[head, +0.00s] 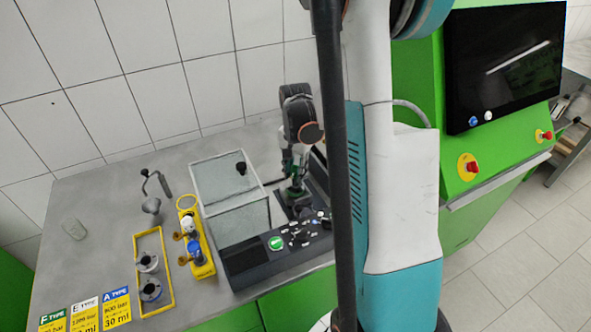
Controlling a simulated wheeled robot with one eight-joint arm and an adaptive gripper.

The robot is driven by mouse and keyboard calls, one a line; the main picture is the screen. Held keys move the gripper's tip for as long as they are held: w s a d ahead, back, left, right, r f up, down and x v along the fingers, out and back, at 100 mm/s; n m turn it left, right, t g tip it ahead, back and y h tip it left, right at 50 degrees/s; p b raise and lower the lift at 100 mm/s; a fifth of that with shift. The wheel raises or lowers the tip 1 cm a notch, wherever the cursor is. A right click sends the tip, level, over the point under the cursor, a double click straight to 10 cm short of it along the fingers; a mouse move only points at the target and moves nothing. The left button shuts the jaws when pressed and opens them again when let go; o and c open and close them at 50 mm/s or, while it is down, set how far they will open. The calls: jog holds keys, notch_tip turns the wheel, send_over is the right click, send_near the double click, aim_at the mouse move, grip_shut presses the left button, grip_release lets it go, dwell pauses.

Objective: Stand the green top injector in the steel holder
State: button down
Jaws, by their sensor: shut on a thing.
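My gripper (293,172) is at the end of the dark wrist, pointing down over the black testbench unit just right of the glass box. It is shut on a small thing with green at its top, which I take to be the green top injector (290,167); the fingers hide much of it. Its lower end is too small to make out against the black unit. I cannot tell which one is the steel holder.
The glass box (229,195) stands close left of my gripper. A yellow rack (203,268) holds injectors with white and blue tops. A grey stand with a dark handle (152,205) is behind the frame. Type cards (117,306) lie front left. The far-left bench is mostly clear.

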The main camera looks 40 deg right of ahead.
jog(key=shift+f+b, duration=0.3)
jog(key=shift+f, duration=0.05)
dwell(0.4)
jog(key=c, duration=1.2)
grip_release()
jog(key=shift+c, duration=0.2)
jog(key=shift+r+p, duration=2.15)
jog(key=shift+r, duration=1.4)
jog(key=shift+s+f, duration=0.1)
